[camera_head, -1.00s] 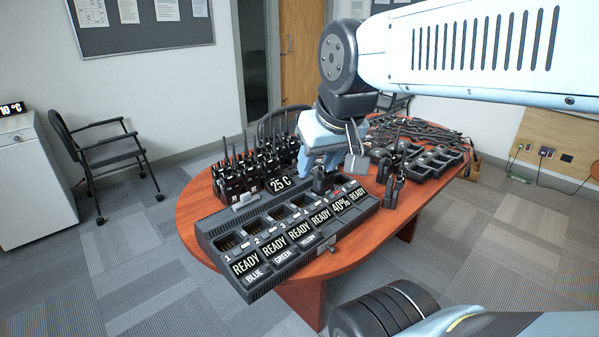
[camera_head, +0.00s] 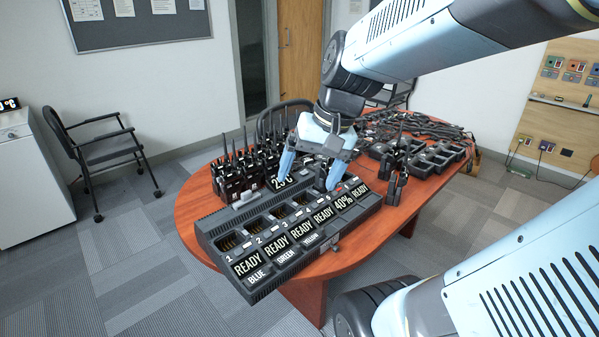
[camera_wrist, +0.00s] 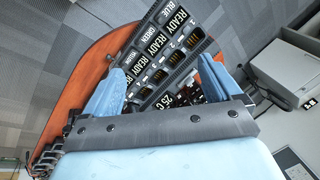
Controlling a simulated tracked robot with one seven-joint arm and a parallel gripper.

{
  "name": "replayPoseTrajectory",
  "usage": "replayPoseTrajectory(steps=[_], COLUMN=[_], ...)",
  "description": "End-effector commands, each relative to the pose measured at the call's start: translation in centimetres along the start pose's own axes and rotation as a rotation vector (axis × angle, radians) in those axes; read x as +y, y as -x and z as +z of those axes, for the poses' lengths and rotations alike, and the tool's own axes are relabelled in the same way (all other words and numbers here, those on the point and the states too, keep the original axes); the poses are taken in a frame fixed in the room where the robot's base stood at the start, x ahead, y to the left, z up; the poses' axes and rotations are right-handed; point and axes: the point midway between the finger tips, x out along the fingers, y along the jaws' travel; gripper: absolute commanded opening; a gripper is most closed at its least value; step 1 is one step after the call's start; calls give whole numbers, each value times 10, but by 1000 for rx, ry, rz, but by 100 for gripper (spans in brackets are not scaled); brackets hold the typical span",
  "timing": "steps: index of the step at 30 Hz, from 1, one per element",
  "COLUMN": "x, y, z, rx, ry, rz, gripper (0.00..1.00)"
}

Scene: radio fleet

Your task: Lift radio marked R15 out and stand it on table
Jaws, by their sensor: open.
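The black charger (camera_head: 262,289) lies along the front of the table, with numbered slots and displays reading READY and one 40%. It also shows in the wrist view (camera_wrist: 133,60). The left slots look empty. A dark shape near the right-hand slots is partly hidden by my gripper, so I cannot tell whether it is a radio. I cannot read R15 on any radio. My gripper (camera_head: 310,174) points down over the back of the charger, its blue fingers spread wide. In the wrist view my gripper (camera_wrist: 161,72) is open with nothing held.
Several black radios (camera_head: 238,172) with antennas stand at the left back of the wooden table (camera_head: 190,215). A 25 C display (camera_head: 283,182) sits behind the charger. More radios (camera_head: 397,185), trays (camera_head: 437,158) and tangled cables (camera_head: 415,125) fill the right side. Clear wood shows at the left edge.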

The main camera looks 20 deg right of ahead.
Motion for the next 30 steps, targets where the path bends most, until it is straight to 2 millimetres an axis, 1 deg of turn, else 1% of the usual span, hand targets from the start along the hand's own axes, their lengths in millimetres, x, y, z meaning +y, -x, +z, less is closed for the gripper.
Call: replayPoseTrajectory(steps=[1,3,8,13,17,23,26,30], x=[0,-2,-5,-6,-1,18,35,66], y=[-9,-19,-39,-57,-70,-88,-98,-112], z=[-4,-9,-25,-49,-72,-114,-136,-167], rx=[-51,-116,-251,-373,-449,-533,-557,-573], ry=[-65,-153,-357,-578,-747,-1009,-1139,-1317], rz=[-32,-84,-212,-361,-483,-686,-792,-946], gripper=[96,100,100,100,100,100,100,100])
